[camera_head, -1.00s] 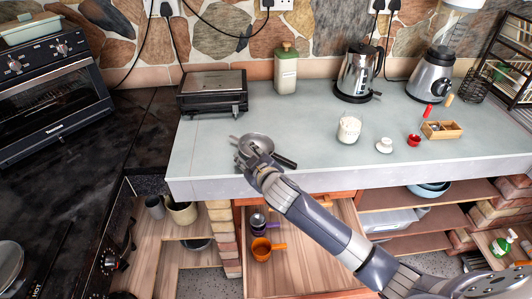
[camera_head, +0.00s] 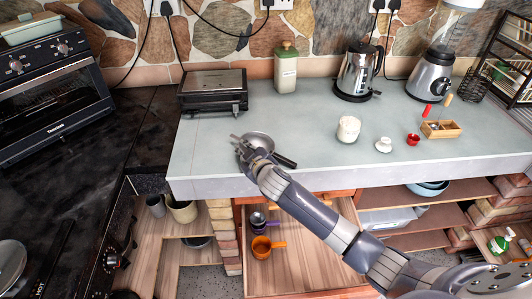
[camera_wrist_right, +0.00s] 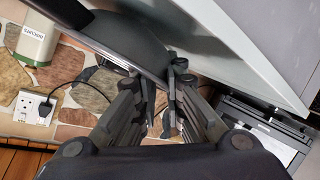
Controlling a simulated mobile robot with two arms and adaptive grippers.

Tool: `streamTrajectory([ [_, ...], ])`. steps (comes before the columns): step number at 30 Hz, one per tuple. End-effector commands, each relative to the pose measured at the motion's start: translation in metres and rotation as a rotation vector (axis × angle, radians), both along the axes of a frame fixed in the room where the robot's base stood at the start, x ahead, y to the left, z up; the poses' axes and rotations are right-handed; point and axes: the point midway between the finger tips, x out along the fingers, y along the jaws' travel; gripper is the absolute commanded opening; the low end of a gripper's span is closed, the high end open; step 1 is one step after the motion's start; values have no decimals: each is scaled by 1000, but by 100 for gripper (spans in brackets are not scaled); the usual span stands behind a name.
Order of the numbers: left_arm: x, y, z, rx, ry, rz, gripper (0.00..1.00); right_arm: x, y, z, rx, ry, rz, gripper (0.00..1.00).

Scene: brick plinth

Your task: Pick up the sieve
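The sieve (camera_head: 257,141) is a grey round bowl with a dark handle (camera_head: 285,161). It is at the front left of the grey-green counter, with the handle towards the lower right. My right gripper (camera_head: 240,143) is at the left side of the bowl and partly covers it. In the right wrist view the sieve (camera_wrist_right: 128,40) is a dark curved shape. Its lower edge reaches between the fingertips of my right gripper (camera_wrist_right: 160,88), which are a narrow gap apart. Whether they press on the edge cannot be told. My left gripper is not in view.
Behind the sieve stand a black grill (camera_head: 213,92) and a green-lidded container (camera_head: 285,70). A kettle (camera_head: 356,72), a white jar (camera_head: 348,129) and a wooden box (camera_head: 440,129) are to the right. The counter (camera_head: 300,125) between them is clear. An open drawer (camera_head: 315,255) lies below.

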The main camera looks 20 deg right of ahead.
Motion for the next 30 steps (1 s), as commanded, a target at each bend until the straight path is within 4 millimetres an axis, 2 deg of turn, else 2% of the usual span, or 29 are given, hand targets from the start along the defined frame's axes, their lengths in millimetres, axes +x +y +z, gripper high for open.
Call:
streamTrajectory([
  [11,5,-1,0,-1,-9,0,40,0,0,2,1,0,0,0],
  [17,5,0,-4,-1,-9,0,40,0,0,20,-1,-4,1,0],
  [19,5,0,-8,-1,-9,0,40,1,0,35,1,-7,0,0],
  [20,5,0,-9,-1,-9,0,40,-2,1,37,2,-4,2,0],
  [21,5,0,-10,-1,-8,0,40,-12,3,33,2,2,2,0],
  [30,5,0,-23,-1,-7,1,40,-80,17,40,3,0,3,0],
])
